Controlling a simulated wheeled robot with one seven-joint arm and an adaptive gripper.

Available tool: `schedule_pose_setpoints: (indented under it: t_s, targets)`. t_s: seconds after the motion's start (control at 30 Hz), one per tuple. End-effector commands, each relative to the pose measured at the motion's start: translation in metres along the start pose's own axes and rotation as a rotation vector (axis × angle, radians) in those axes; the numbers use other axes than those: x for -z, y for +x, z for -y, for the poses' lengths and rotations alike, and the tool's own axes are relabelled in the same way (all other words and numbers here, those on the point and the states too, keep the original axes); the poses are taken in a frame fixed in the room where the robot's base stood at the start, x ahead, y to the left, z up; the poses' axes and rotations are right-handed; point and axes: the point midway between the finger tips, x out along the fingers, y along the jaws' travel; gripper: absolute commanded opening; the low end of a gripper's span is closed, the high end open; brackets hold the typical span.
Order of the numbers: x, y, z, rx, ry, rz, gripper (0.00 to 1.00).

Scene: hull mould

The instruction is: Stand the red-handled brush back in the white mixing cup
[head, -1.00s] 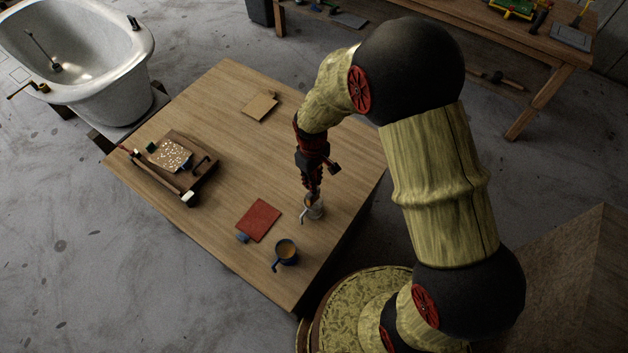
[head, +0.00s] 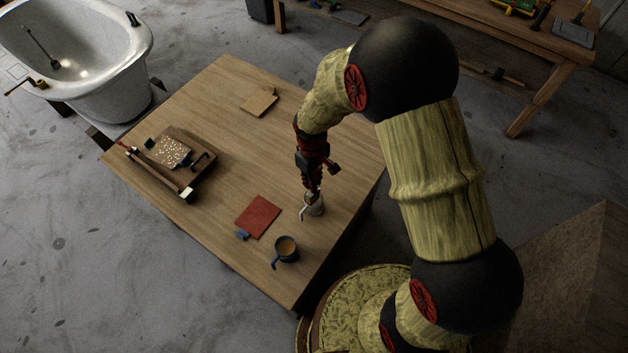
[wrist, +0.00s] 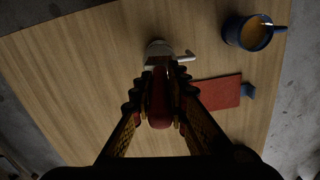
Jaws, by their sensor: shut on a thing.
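The red-handled brush (wrist: 159,108) is held between the fingers of my gripper (wrist: 160,88), which is shut on its handle. In the head view my gripper (head: 313,188) points down over the near right part of the table. The white mixing cup (head: 317,208) stands upright directly below it, with its handle toward the lower left. In the wrist view the cup (wrist: 157,47) shows just beyond the fingertips. The brush's lower end is hidden by the fingers and handle, so I cannot tell whether it is inside the cup or above it.
A blue mug (head: 286,249) with brown contents stands near the cup, beside a red square (head: 258,216) and a small blue item (head: 242,235). The table's middle is clear.

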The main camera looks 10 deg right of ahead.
Motion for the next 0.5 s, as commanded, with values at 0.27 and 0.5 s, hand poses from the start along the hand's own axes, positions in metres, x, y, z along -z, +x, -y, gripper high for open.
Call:
schedule_pose_setpoints:
  t_s: [0.27,0.5]
  targets:
    - [0.0002,-0.0006,-0.0001,0.0,0.0,-0.001,0.0]
    - [0.0002,-0.0006,-0.0001,0.0,0.0,-0.001,0.25]
